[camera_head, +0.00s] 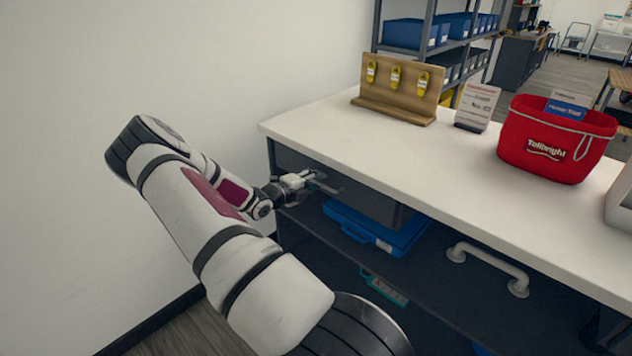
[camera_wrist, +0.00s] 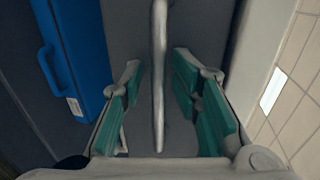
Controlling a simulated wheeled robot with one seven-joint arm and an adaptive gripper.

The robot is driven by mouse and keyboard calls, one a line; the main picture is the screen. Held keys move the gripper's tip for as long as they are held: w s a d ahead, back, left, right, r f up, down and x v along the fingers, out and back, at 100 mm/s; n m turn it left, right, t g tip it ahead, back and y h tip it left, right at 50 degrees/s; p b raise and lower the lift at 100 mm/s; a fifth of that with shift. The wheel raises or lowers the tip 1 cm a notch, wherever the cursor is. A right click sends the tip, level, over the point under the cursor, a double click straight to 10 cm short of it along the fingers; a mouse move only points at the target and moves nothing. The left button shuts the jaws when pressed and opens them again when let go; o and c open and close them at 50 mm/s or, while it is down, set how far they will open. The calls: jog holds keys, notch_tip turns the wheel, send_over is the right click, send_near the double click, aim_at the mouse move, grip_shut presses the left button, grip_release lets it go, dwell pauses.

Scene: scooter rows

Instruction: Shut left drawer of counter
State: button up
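The counter (camera_head: 440,170) has a white top and a dark body. Its left drawer (camera_head: 370,203) is a dark grey front just under the top; how far it stands out is hard to tell. My gripper (camera_head: 318,183) is at the left part of that drawer front. In the wrist view the drawer front (camera_wrist: 198,25) fills the middle, with a light bar handle (camera_wrist: 159,70) running along it. My gripper (camera_wrist: 158,100) is open, with one teal finger on each side of the handle and a gap on both sides.
A blue case (camera_head: 375,232) lies on the shelf below the drawer; it also shows in the wrist view (camera_wrist: 75,60). A wooden key stand (camera_head: 400,90), a sign (camera_head: 477,105) and a red basket (camera_head: 555,140) stand on top. A white wall (camera_head: 200,70) is at left.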

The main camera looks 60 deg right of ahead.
jog(key=v, duration=1.2)
dwell(0.4)
jog(key=s+a+r+m+t+y+p, duration=0.15)
jog(key=a+r+m+y, duration=0.25)
jog(key=a+r+m, duration=0.6)
jog(key=s+a+r+m+t+y+p, duration=0.1)
jog(key=s+a+r+m+y, duration=0.3)
jog(key=a+r+m, duration=0.6)
jog(key=s+a+r+m+t+y, duration=0.2)
jog(key=s+a+r+m, duration=0.1)
jog(key=a, duration=0.5)
jog(key=s+a+r+m+t+y+p, duration=0.1)
jog(key=s+a+r+m+t+y, duration=0.1)
jog(key=a, duration=0.5)
jog(key=s+a+r+m+t+y, duration=0.2)
jog(key=s+a+r+m+y, duration=0.1)
jog(key=s+a+m, duration=0.3)
jog(key=a+r+m, duration=0.1)
jog(key=a, duration=0.1)
jog(key=shift+s+a+r+m, duration=0.2)
jog(key=shift+a+r+m, duration=0.15)
jog(key=shift+r+m, duration=0.05)
